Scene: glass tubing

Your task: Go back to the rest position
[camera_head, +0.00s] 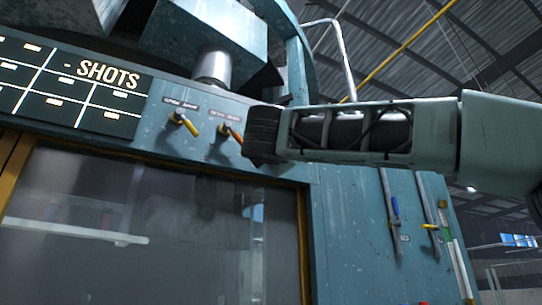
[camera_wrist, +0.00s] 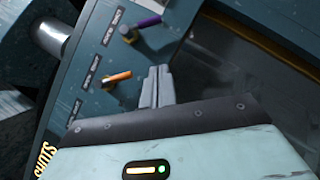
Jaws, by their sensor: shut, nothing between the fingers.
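My gripper shows in the wrist view (camera_wrist: 158,70) with its two grey fingers together and nothing between them. The fingertips are in front of the blue-grey machine panel, beside an orange-handled lever (camera_wrist: 118,76) and below a purple-handled lever (camera_wrist: 146,22); I cannot tell how far off the panel they are. In the head view my arm reaches in from the right and its dark end lies over the panel, right of the orange lever (camera_head: 231,132). The fingers do not show there. A yellow-handled lever (camera_head: 185,122) is further left.
The machine (camera_head: 345,200) fills the left and middle, with a "SHOTS" board (camera_head: 100,95) and a large window (camera_head: 150,220) below the levers. Blue and yellow handled rods (camera_head: 393,205) are on its right side. Open hall shows at the far right.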

